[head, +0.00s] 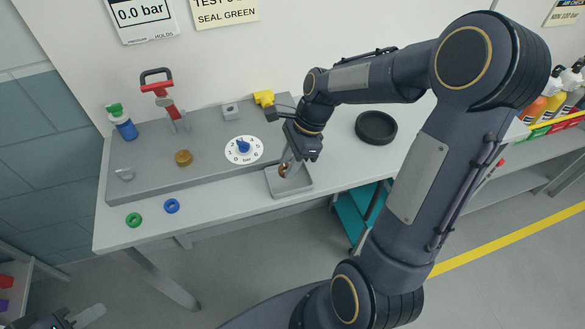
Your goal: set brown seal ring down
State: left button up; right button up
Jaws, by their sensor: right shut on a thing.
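The brown seal ring (283,171) is small and partly hidden between the fingers of my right gripper (287,165). My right gripper is shut on it and points down over a small grey tray (274,192) at the front of the bench. I cannot tell whether the ring touches the tray floor. My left gripper (92,316) shows only in part at the bottom left edge, away from the bench. Whether it is open or shut is not clear.
A green ring (134,220) and a blue ring (172,206) lie at the bench's front left. The raised grey panel holds a dial (243,148), a brass fitting (183,157) and a red-handled device (163,90). A black round dish (360,128) stands to the right of the gripper.

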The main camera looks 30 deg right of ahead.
aim_at(287, 181)
jog(key=shift+d+f, duration=0.2)
jog(key=shift+w+d+f, duration=0.1)
jog(key=shift+d+f, duration=0.05)
jog(key=shift+f, duration=0.85)
jog(key=shift+w+d+f, duration=0.1)
jog(key=shift+d+f, duration=0.05)
jog(key=shift+f, duration=0.8)
jog(key=shift+f, duration=0.15)
jog(key=o, duration=1)
